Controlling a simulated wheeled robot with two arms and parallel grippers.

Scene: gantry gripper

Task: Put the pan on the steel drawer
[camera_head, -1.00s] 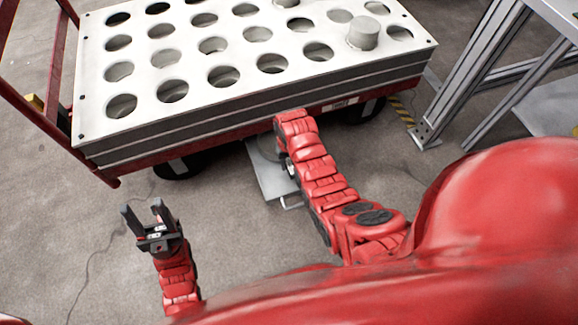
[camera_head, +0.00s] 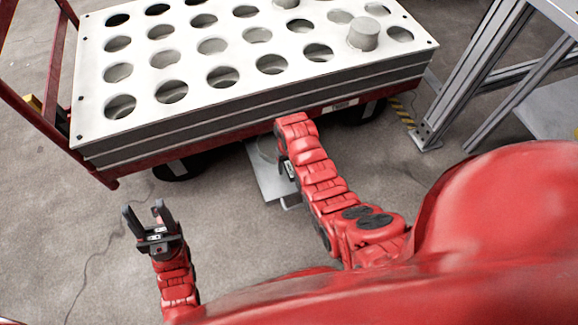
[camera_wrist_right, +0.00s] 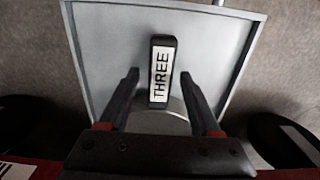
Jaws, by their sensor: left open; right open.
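A black handle with a white label reading THREE (camera_wrist_right: 162,70) lies over a square grey metal surface with a raised rim (camera_wrist_right: 105,40) in the right wrist view. A round metal part, likely the pan (camera_wrist_right: 158,122), shows at the handle's near end, partly hidden by my gripper. The square surface, seemingly the steel drawer, also shows low beside the cart in the head view (camera_head: 268,186). My right gripper (camera_wrist_right: 160,76) is open, with one finger on each side of the handle and gaps between. My left gripper (camera_head: 142,207) is open and empty above the floor.
A red cart (camera_head: 113,170) carries a white slab with round holes (camera_head: 190,68) and overhangs the grey surface. A metal cylinder (camera_head: 364,34) stands on the slab. A metal frame (camera_head: 470,70) stands at the right.

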